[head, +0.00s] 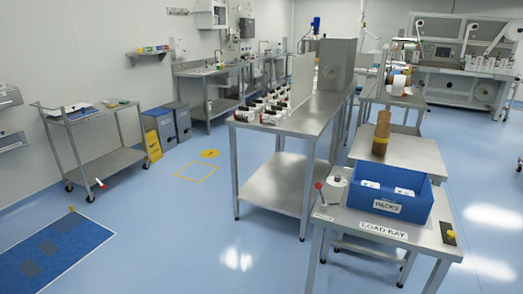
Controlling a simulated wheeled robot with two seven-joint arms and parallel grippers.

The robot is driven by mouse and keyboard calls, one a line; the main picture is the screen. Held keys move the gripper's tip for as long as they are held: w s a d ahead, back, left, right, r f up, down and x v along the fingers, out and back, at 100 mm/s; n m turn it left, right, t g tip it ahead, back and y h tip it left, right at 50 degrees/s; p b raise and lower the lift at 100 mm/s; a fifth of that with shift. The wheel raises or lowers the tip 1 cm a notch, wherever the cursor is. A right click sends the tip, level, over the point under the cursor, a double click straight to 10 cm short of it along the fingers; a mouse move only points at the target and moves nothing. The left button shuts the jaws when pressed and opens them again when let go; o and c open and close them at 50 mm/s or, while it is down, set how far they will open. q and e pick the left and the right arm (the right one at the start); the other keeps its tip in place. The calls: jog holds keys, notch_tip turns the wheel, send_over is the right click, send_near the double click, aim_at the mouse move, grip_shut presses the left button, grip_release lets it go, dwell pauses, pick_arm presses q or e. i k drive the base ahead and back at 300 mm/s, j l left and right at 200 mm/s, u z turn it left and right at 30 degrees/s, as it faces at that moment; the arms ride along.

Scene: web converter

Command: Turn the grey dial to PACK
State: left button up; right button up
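I cannot clearly make out the grey dial or a PACK marking in the head view. A round grey disc (334,73) sits on a grey upright panel (345,60) at the back of the long steel table; it is too small to tell whether it is a dial. A small grey and white round part (336,182) stands beside a red-knobbed lever (318,187) on the near table's left corner; I cannot tell what it is. Neither of my grippers is in view.
The near steel table (345,222) carries a LOAD BAY label and a blue bin (367,194) marked PACKS. The long steel table (318,115) holds several red and white parts. A cart (112,160) stands left. Blue floor (175,235) is open at centre left.

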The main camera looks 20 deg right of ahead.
aim_at(338, 178)
jog(key=l+u, duration=0.15)
jog(key=l, duration=0.55)
jog(key=l+u, duration=0.15)
jog(key=l, duration=0.6)
jog(key=k+l+u, duration=0.15)
jog(key=l, duration=0.55)
jog(key=l+u, duration=0.1)
jog(key=l, duration=0.65)
jog(key=k+l, duration=0.1)
jog(key=l, duration=1.2)
jog(key=k+l, duration=0.15)
jog(key=l, duration=1.2)
jog(key=k+l, duration=0.15)
jog(key=l, duration=0.5)
jog(key=i+l, duration=0.2)
jog(key=i, duration=0.15)
jog(key=k+j+z, duration=0.1)
jog(key=k+j, duration=0.25)
jog(key=j+z, duration=0.2)
jog(key=j, duration=0.6)
jog(key=i+j+z, duration=0.2)
jog(key=j, duration=0.55)
jog(key=k+j+z, duration=0.2)
jog(key=j, duration=0.6)
jog(key=j+z, duration=0.2)
jog(key=j, duration=0.55)
